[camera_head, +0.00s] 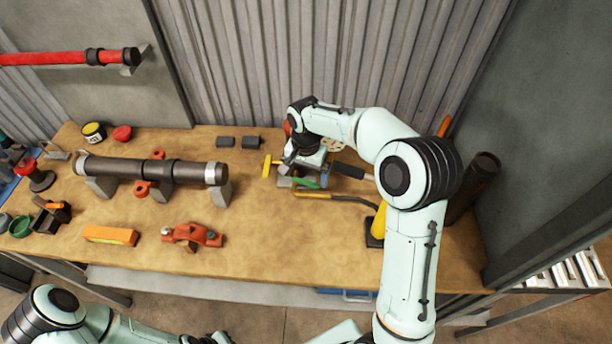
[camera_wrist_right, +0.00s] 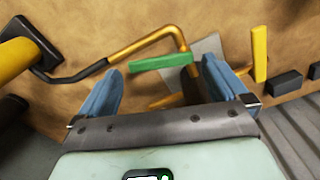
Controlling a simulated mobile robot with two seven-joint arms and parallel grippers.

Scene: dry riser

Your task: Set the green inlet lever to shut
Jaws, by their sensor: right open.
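The green inlet lever (camera_head: 307,183) shows as a short bar by the orange pipe, near the back middle of the bench. My right gripper (camera_wrist_right: 161,72) is open, with one blue finger toward each end of the lever. I cannot tell whether either finger touches it. In the head view my right wrist and hand hide part of the fitting behind the lever. My left arm shows at the lower left; its gripper is not in view.
A yellow lever (camera_head: 266,166) stands just left of the green one. A black hose and a yellow-handled part (camera_head: 378,222) lie to the right. A dark pipe (camera_head: 150,170) on supports and orange clamps (camera_head: 192,236) are on the left. The front middle of the bench is clear.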

